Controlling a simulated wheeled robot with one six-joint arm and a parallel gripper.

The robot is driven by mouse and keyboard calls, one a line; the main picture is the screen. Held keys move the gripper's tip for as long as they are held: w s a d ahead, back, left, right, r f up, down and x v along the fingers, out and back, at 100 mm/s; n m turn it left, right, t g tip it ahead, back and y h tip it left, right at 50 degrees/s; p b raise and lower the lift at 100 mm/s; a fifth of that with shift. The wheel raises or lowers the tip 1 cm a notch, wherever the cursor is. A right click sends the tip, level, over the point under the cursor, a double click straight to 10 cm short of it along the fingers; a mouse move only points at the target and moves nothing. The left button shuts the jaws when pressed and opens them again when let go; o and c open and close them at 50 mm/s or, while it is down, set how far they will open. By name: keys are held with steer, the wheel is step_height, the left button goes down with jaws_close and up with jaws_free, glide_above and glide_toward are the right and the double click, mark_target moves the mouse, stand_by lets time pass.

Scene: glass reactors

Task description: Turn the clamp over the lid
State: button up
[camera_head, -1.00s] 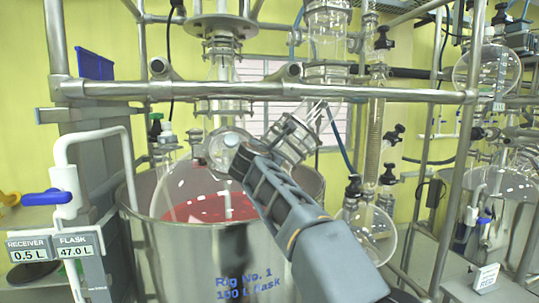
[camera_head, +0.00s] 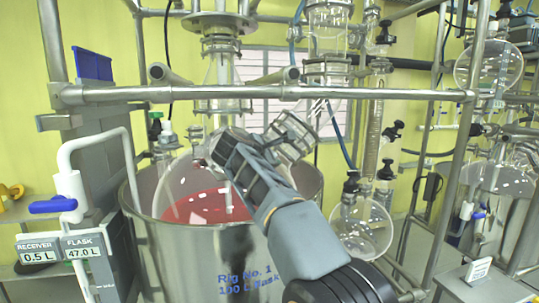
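The large glass flask (camera_head: 190,185) with red liquid sits in the steel vessel (camera_head: 200,250), marked "Rig No. 1, 100 L flask". My arm covers part of the flask's top.
A horizontal steel bar (camera_head: 380,94) crosses above my arm. A steel upright (camera_head: 458,180) stands at right. A round glass receiver (camera_head: 362,228) hangs right of the vessel. White piping with a blue-handled valve (camera_head: 53,205) and display boxes (camera_head: 62,249) are at left.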

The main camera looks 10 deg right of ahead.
stand_by(0.3)
steer(key=o, duration=0.9)
steer(key=b+v, duration=0.2)
steer(key=v, duration=1.1)
steer(key=shift+s+a+r+b, duration=0.15)
steer(key=shift+s+a+b, duration=0.1)
steer(key=shift+a+b, duration=0.1)
steer(key=shift+d, duration=0.1)
